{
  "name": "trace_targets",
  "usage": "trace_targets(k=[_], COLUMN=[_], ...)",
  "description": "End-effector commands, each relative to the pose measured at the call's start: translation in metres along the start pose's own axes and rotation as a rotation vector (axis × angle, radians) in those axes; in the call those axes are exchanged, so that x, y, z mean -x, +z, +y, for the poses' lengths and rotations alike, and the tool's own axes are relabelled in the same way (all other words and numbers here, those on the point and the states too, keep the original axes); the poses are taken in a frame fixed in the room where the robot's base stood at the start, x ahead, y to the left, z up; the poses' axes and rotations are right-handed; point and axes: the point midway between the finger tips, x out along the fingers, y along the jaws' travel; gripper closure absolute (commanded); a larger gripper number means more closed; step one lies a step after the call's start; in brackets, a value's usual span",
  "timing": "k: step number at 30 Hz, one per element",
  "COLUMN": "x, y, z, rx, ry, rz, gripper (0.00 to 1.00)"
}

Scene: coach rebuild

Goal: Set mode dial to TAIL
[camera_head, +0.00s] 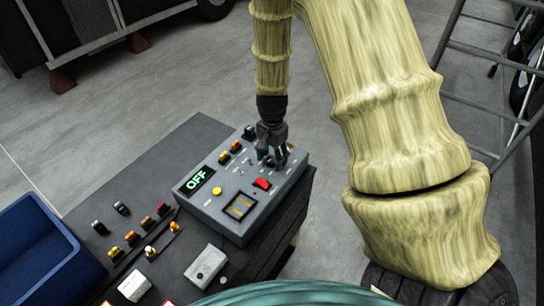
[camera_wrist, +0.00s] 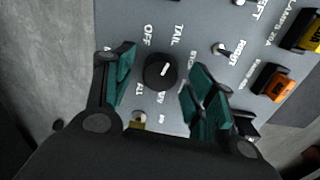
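The mode dial (camera_wrist: 160,72) is a round black knob with a short white mark, on the grey control box (camera_head: 228,212). In the wrist view the labels OFF (camera_wrist: 147,35) and TAIL (camera_wrist: 178,35) stand above it, and ALL (camera_wrist: 140,88) below left. I cannot tell surely which label the mark points at. The green display (camera_head: 197,181) reads OFF. My gripper (camera_wrist: 163,82) is open, its teal-padded fingers on either side of the dial, with gaps between. In the head view my gripper (camera_head: 272,152) points down at the box's far right part and hides the dial.
A red switch (camera_head: 262,184), a yellow button (camera_head: 216,191) and a black-framed panel (camera_head: 240,207) sit on the box near my gripper. An orange rocker (camera_wrist: 278,87) and a small toggle (camera_wrist: 220,49) are right of the dial. A blue bin (camera_head: 40,255) stands at the left.

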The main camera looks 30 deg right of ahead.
Motion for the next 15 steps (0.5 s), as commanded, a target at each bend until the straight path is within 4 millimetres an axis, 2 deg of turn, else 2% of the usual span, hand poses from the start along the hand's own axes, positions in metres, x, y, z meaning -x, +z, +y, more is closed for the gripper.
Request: trace_targets(k=[8,15], x=[0.002,0.025], y=[0.0,0.0], z=[0.0,-0.001], rx=[0.001,0.001], ry=[0.0,-0.001], rz=[0.0,0.0], gripper=[0.44,0.44])
